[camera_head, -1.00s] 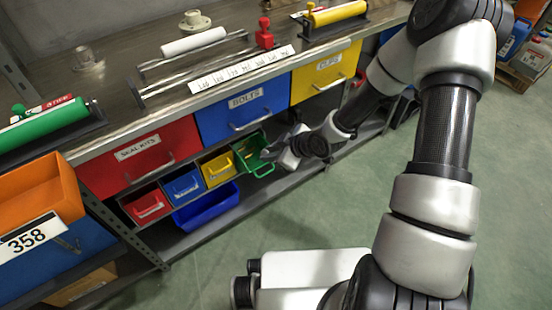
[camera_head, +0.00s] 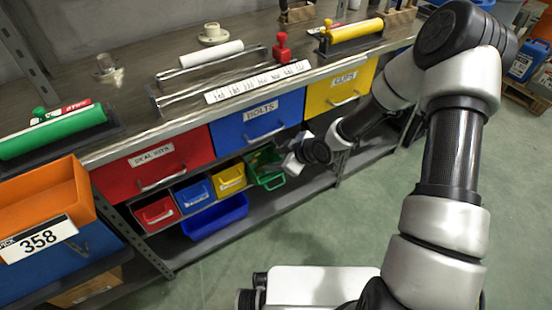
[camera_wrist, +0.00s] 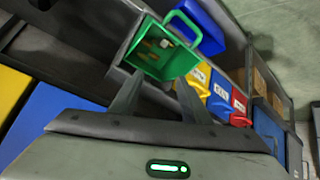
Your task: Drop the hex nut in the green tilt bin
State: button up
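The green tilt bin (camera_head: 268,178) is at the right end of a row of small bins under the drawers in the head view. In the wrist view the green bin (camera_wrist: 178,66) is tipped out, and several small brownish pieces and one pale piece lie inside it. I cannot tell whether one of them is the hex nut. My gripper (camera_wrist: 160,80) is at the bin's mouth, its two fingers apart with nothing visible between them. In the head view my gripper (camera_head: 288,165) is just right of the bin, partly blurred into the shelf. I see no nut elsewhere.
Yellow (camera_head: 230,180), blue (camera_head: 194,196) and red (camera_head: 157,214) small bins stand left of the green one. A larger blue bin (camera_head: 215,216) sits below them. Large drawers, including the blue drawer (camera_head: 262,128), are above. The green floor on the right is open.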

jog(key=p+v, duration=0.7)
jog(key=v, duration=1)
jog(key=shift+r, duration=0.2)
jog(key=shift+s, duration=0.1)
